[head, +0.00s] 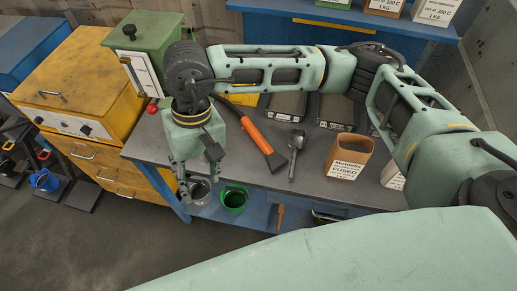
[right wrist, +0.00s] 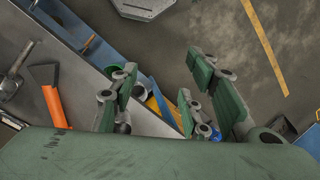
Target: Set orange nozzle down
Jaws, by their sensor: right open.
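The orange nozzle (head: 256,136), a long orange piece with dark ends, lies on the grey workbench (head: 262,176). It also shows at the left of the right wrist view (right wrist: 54,106). My right gripper (head: 200,176) points down at the bench's left front corner, left of the nozzle and apart from it. Its fingers are spread and empty, and they also show in the right wrist view (right wrist: 158,100). Part of the nozzle's upper end is close to my wrist in the head view. My left gripper is not in view.
A metal tool (head: 296,153) lies right of the nozzle, and a brown open box (head: 348,157) stands farther right. A yellow cabinet (head: 90,80) stands at left.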

